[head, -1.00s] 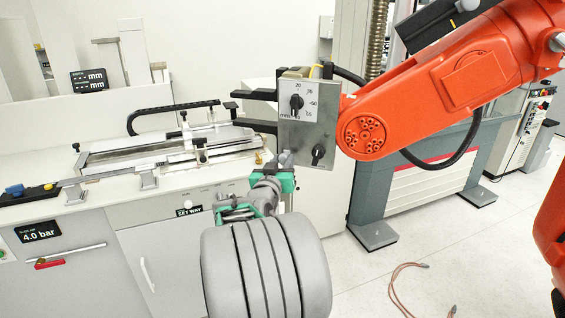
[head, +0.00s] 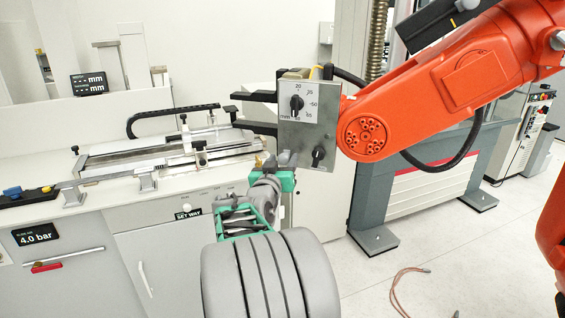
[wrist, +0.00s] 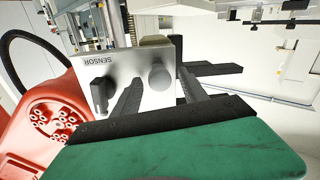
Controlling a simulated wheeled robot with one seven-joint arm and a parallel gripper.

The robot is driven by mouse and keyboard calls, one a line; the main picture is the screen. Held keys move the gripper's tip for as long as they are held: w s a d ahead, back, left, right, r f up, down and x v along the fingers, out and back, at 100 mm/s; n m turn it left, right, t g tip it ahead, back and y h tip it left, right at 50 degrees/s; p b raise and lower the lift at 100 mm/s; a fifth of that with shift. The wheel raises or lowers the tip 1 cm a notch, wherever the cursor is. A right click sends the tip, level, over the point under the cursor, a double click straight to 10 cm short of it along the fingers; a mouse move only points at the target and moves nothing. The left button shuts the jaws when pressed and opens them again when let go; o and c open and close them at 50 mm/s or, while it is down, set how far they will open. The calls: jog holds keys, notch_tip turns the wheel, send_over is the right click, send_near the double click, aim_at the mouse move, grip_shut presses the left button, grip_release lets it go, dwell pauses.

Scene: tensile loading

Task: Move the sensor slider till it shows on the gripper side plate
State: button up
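The grey metal side plate (head: 327,118) hangs on the orange robot's gripper. In the head view it bears an upper dial (head: 297,102) with a mm scale and a lower black knob (head: 318,153). In the wrist view the plate (wrist: 123,66) is upside down, with the word SENSOR (wrist: 98,61), a black knob (wrist: 99,92) and a round grey knob (wrist: 159,77), apparently the sensor slider. My gripper (wrist: 160,82) is open, its dark fingers either side of the grey knob; contact is unclear. In the head view, my gripper (head: 285,158) hides this knob.
The orange arm (head: 440,90) stands right of the plate. Dark gripper jaws (head: 258,96) stick out to its left. A bench with a metal slide fixture (head: 165,155) lies to the left. A grey machine (head: 425,180) stands behind. A cable (head: 405,285) lies on the floor.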

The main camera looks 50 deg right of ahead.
jog(key=shift+a, duration=0.1)
jog(key=b+v, duration=0.2)
jog(key=v, duration=0.5)
jog(key=shift+s+a, duration=0.2)
jog(key=shift+a, duration=0.1)
